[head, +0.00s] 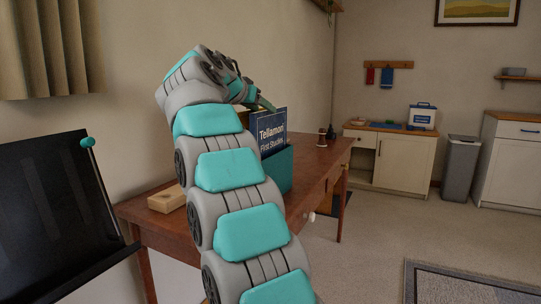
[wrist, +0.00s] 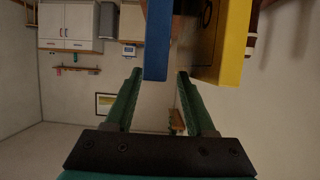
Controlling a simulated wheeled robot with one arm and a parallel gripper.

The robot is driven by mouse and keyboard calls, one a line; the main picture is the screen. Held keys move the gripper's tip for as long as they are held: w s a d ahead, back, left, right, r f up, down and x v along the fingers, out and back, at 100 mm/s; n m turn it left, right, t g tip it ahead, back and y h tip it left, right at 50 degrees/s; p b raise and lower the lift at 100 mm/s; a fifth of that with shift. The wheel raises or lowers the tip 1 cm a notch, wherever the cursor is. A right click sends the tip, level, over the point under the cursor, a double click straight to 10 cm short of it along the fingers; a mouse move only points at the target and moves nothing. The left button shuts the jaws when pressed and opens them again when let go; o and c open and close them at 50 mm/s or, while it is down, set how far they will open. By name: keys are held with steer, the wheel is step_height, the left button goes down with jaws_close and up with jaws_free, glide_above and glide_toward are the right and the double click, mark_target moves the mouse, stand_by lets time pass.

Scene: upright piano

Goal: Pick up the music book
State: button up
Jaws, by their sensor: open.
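The blue music book (head: 268,128), lettered "Tellamon First Studies", stands upright in a teal holder (head: 279,170) on a brown wooden desk. My gripper (head: 262,103) is at the book's top edge, partly hidden by my arm. In the wrist view, the blue book (wrist: 157,35) reaches down between the two green fingertips of my gripper (wrist: 160,74), with a gap on each side. The jaws are open and not closed on it.
The wooden desk (head: 310,168) carries a light wooden block (head: 166,199) at left and small dark items (head: 326,137) at right. A black panel (head: 60,215) stands at far left. A wall is close behind the desk.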

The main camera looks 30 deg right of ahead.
steer(key=p+x, duration=0.1)
steer(key=x, duration=0.3)
steer(key=shift+d, duration=0.5)
jaws_close()
stand_by(0.9)
